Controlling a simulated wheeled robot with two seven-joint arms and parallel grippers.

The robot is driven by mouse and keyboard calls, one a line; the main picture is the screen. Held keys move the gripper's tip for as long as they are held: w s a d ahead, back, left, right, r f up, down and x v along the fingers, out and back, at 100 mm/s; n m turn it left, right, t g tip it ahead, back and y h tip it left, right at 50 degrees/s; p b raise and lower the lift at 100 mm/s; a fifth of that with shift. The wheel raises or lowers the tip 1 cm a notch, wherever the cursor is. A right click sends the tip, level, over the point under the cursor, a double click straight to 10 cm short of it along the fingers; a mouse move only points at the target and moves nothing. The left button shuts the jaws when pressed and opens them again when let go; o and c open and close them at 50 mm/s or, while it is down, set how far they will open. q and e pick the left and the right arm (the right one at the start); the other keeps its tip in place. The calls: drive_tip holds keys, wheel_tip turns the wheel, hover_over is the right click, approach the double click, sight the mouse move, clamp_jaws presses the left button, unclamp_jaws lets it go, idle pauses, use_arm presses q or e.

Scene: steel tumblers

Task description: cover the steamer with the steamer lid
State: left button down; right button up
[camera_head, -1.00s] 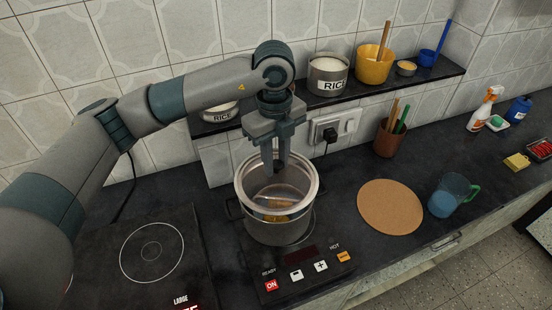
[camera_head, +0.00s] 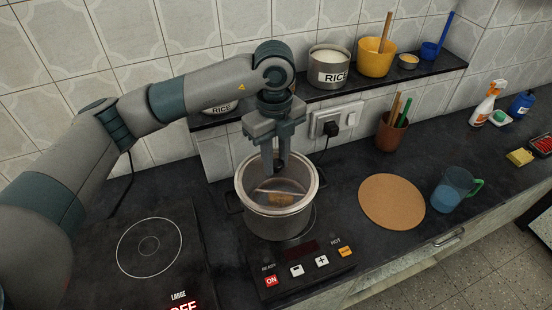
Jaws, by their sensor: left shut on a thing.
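The steamer (camera_head: 276,223) is a round steel pot standing on the right-hand cooking plate. The steamer lid (camera_head: 297,187) looks like clear glass with a pale steel rim. It lies level at the top of the steamer, and I cannot tell whether its whole rim touches the pot. A yellow-brown thing shows dimly through the glass. My left gripper (camera_head: 274,168) points straight down over the middle of the lid. It is shut on the lid's knob, which the fingers mostly hide. My right gripper is not in view.
A lit control panel (camera_head: 303,266) lies in front of the steamer. An empty cooking plate (camera_head: 150,250) is at the left. A round cork mat (camera_head: 391,202) and a blue-filled jug (camera_head: 453,190) are to the right. A shelf with rice pots (camera_head: 329,68) runs behind.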

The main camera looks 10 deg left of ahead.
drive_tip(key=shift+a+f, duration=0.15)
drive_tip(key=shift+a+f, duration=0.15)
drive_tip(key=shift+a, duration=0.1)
use_arm(q)
drive_tip(key=shift+b, duration=0.5)
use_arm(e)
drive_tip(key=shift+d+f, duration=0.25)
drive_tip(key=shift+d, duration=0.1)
use_arm(q)
drive_tip(key=shift+f+b, duration=0.35)
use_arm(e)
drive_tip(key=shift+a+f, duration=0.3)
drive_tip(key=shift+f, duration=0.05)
use_arm(q)
drive_tip(key=shift+f+b, duration=0.35)
drive_tip(key=shift+f, duration=0.05)
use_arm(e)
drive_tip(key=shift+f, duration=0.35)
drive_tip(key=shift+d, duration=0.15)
use_arm(q)
drive_tip(key=c, duration=1.4)
unclamp_jaws()
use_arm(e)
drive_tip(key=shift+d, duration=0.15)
